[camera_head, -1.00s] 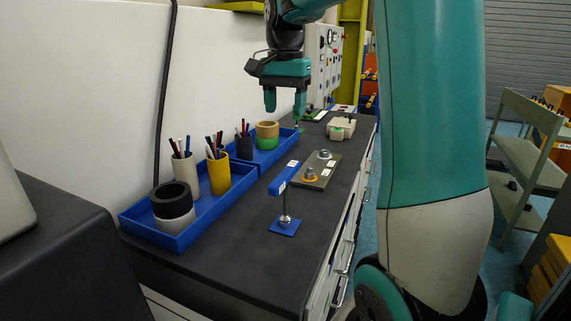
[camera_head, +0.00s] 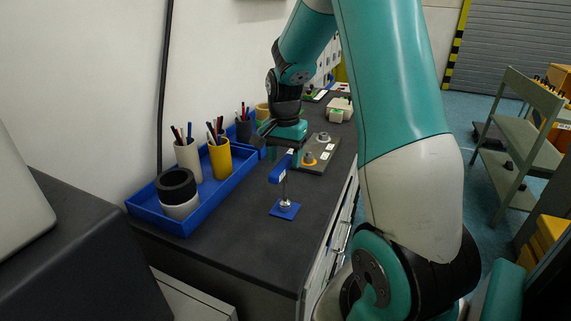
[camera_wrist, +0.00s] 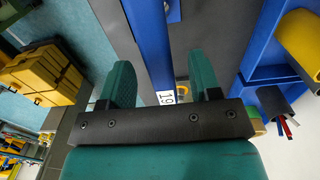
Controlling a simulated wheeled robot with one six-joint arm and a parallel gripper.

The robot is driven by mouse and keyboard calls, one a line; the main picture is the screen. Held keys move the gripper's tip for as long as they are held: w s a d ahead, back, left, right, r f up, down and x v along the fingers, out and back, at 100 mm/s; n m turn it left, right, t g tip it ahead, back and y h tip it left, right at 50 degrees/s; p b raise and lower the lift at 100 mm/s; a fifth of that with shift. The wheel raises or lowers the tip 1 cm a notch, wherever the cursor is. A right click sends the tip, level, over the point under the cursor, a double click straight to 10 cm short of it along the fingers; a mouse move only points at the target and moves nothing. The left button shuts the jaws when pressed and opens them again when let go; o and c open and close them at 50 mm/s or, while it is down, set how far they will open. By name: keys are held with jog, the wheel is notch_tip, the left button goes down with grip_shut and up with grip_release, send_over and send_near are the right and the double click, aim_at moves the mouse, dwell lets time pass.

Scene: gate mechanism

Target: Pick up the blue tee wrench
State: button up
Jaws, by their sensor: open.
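The blue tee wrench (camera_head: 279,170) stands upright on the dark bench, its blue crossbar on top of a thin metal shaft over a square blue base (camera_head: 285,209). In the wrist view the crossbar (camera_wrist: 152,45) runs lengthwise between my fingers, with a white label reading 19 near its end. My gripper (camera_head: 283,153) is open just behind and above the crossbar in the head view. In the wrist view my gripper (camera_wrist: 162,78) has a finger on each side of the bar, with gaps. I cannot tell whether the fingertips are level with it.
A blue tray (camera_head: 190,221) with a tape roll (camera_head: 176,187), a beige cup (camera_head: 187,155) and a yellow cup (camera_head: 220,157) of pens lies left along the wall. A grey plate (camera_head: 318,160) with fittings lies behind the wrench. Bench in front is clear.

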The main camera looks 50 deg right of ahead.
jog(key=shift+f, duration=0.8)
jog(key=shift+f, duration=0.25)
jog(key=shift+c, duration=0.2)
grip_shut()
